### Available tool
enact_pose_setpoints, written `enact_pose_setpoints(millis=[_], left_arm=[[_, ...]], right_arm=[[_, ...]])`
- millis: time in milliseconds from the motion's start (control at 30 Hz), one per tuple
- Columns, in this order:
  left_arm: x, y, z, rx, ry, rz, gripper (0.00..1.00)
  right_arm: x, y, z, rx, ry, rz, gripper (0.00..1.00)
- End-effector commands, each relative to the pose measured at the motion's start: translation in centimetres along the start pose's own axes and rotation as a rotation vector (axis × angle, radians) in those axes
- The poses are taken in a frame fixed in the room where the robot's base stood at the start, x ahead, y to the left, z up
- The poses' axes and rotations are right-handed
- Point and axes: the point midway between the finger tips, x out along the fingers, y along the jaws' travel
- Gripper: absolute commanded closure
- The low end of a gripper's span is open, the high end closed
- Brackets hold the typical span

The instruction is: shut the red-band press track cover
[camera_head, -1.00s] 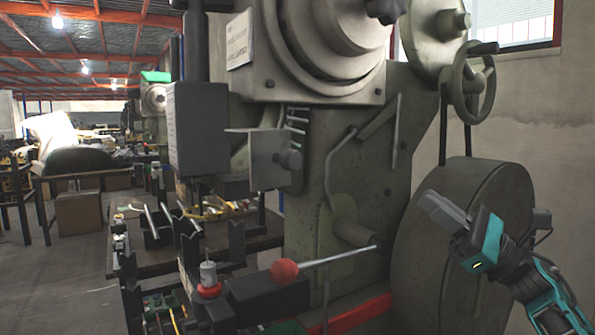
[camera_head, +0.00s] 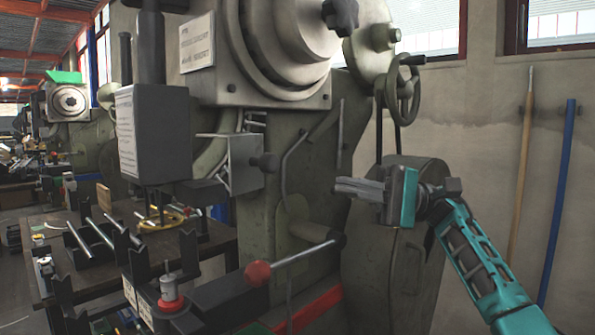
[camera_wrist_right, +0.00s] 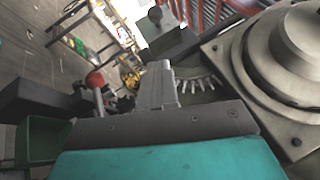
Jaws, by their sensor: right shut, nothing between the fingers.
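The near press (camera_head: 268,195) is grey-green, with a red band (camera_head: 312,308) along its base. A bent grey metal plate (camera_head: 243,160) with a dark knob sits at its front and looks like the track cover. A row of pin-like pieces (camera_head: 254,122) shows uncovered just above the plate; they also show in the right wrist view (camera_wrist_right: 200,84). I cannot tell the cover's exact hinge position. My right gripper (camera_head: 340,188) is shut and empty, to the right of the plate and apart from it, pointing left. Its closed fingers show in the right wrist view (camera_wrist_right: 157,85). My left gripper is out of view.
A lever with a red ball (camera_head: 257,273) sticks out below the plate. A handwheel (camera_head: 402,93) and a large drum (camera_head: 385,240) stand on the right. A dark block (camera_head: 152,135) hangs left of the plate. A work table (camera_head: 60,235) stands left.

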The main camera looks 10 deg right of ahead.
Motion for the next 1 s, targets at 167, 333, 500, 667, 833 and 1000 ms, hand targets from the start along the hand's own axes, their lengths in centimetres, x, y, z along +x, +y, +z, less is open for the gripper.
enact_pose_setpoints(millis=[167, 333, 500, 667, 833, 1000], left_arm=[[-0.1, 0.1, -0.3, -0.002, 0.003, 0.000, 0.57], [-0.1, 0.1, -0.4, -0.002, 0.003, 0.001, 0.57], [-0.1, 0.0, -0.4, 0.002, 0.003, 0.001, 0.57], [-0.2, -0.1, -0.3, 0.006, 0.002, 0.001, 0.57], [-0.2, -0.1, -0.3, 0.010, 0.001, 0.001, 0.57], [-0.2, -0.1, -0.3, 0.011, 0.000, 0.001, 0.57]], right_arm=[[4.1, 0.0, 0.1, 0.000, -0.004, 0.001, 1.00], [7.7, 0.0, 0.2, -0.001, -0.004, 0.000, 1.00], [8.9, 0.0, 1.7, 0.000, 0.000, 0.000, 1.00], [9.7, 0.0, 2.5, 0.002, 0.002, -0.001, 1.00], [9.9, 0.0, 2.8, 0.003, 0.003, -0.002, 1.00], [9.9, 0.0, 2.8, 0.003, 0.003, -0.002, 1.00]])
